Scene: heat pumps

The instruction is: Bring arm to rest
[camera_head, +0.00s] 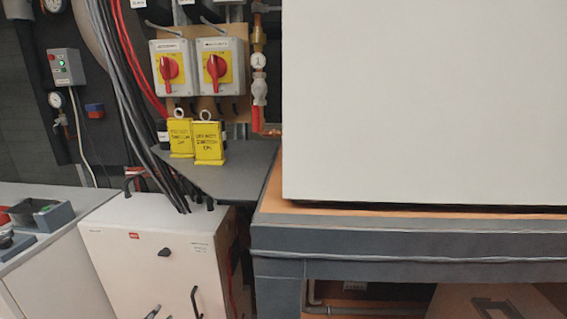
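Neither of my grippers nor my arms can be made out in the head view. Two grey switch boxes with red rotary handles on yellow plates hang on the back wall, a left switch (169,68) and a right switch (215,66). Both red handles point roughly upright.
A large pale unit (425,95) stands on a grey-edged platform (400,243) at right. A white cabinet (155,250) with black cables stands at lower middle. A grey tray (45,217) lies on the left bench. A valve with a red handle (256,118) is beside the switches.

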